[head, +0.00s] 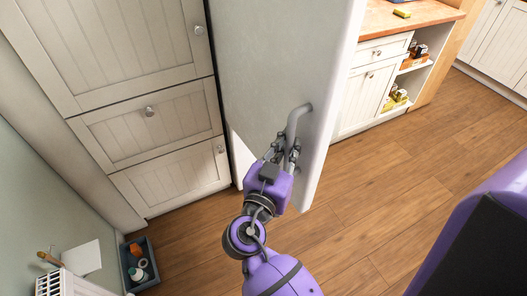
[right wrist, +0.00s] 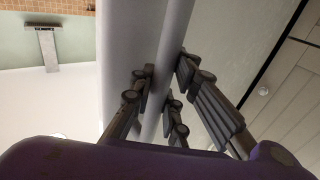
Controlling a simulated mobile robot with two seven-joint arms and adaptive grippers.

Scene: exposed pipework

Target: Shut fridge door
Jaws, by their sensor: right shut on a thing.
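The fridge door (head: 274,78) is a tall pale grey-green panel with a rounded edge, standing in the middle of the head view. Its bar handle (head: 293,122) is grey and sits near the door's right edge. My right gripper (head: 284,152) is shut on the handle near its lower part. In the right wrist view the fingers (right wrist: 162,98) lie on both sides of the handle bar (right wrist: 172,50). The fridge body behind the door is mostly hidden; a white strip shows left of the gripper. My left gripper is not in view.
Cream panelled cabinets (head: 150,110) stand left of the door. A wood-topped counter (head: 400,18) with open shelves stands at the back right. A dark crate (head: 140,265) with items sits on the floor at lower left. The wooden floor (head: 400,175) on the right is clear.

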